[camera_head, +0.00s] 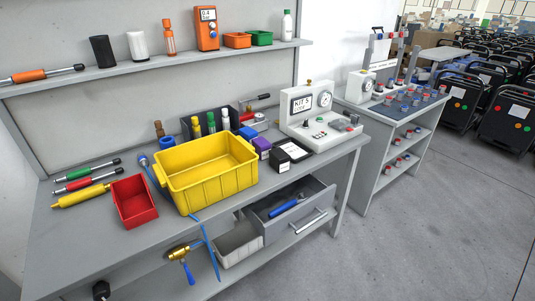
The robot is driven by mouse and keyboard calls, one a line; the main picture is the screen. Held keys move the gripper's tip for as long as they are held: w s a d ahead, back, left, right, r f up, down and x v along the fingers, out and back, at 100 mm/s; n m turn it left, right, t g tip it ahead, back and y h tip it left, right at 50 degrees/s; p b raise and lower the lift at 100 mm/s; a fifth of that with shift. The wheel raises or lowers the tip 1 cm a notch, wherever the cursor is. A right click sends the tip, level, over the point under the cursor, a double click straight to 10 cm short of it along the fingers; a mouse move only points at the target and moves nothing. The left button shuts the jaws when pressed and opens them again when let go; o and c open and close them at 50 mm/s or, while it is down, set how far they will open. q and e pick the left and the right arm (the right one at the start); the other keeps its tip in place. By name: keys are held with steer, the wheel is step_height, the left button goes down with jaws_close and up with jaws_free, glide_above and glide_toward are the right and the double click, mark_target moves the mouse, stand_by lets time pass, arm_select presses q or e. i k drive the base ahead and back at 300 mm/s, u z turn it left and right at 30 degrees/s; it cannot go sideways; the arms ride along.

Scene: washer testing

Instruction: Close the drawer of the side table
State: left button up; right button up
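The grey side table (75,243) fills the left and middle of the head view. Its grey drawer (290,232) hangs under the right part of the tabletop and stands pulled out toward the front right. A light bar handle (308,222) runs across the drawer front. A blue-handled tool (287,205) lies inside the drawer. The back of the drawer is hidden under the tabletop. Neither of my grippers shows in this view.
A light grey bin (238,243) stands beside the drawer's left side. A yellow crate (207,190), a red bin (134,209) and a white test unit (318,127) stand on the tabletop. A second workbench (374,157) stands to the right. The floor (415,245) before the drawer is clear.

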mark_target(321, 196)
steer(key=z, duration=0.4)
steer(key=i, duration=0.95)
steer(key=u, duration=0.2)
